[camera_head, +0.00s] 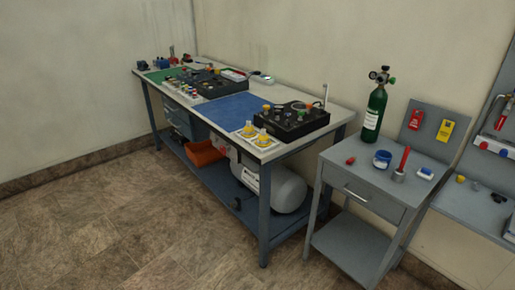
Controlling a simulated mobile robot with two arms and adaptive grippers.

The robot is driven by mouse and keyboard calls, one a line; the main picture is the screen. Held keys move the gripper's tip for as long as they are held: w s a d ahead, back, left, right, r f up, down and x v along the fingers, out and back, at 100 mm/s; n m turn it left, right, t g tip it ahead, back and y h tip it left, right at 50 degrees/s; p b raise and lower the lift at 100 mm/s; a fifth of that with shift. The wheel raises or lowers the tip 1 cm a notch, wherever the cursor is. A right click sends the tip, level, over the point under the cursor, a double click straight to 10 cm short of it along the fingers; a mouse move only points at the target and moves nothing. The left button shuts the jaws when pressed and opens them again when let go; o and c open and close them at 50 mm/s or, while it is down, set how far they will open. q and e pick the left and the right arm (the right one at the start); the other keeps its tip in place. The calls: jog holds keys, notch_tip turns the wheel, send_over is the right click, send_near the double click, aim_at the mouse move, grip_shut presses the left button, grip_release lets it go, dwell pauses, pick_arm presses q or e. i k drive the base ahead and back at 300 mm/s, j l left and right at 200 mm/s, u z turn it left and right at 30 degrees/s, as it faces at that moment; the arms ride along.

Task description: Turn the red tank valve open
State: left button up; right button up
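A green gas tank (376,112) stands upright at the back of a small grey cabinet (347,165), to the right of the long workbench. Its valve head (381,77) has a small round dial at the left and a green knob at the right. I cannot make out a red handwheel on it at this size. How far any valve is turned cannot be told. Neither of my grippers is in view.
A long workbench (325,128) carries a blue mat (235,111), a black box (292,121) and yellow-topped items. The floor (130,225) in front is clear.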

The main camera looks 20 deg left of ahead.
aim_at(222, 149)
jog(key=i+j+z, duration=0.15)
jog(key=j+z, duration=0.3)
jog(key=j, duration=0.3)
jog(key=j+z, duration=0.4)
jog(key=j, duration=0.35)
jog(key=i, duration=0.05)
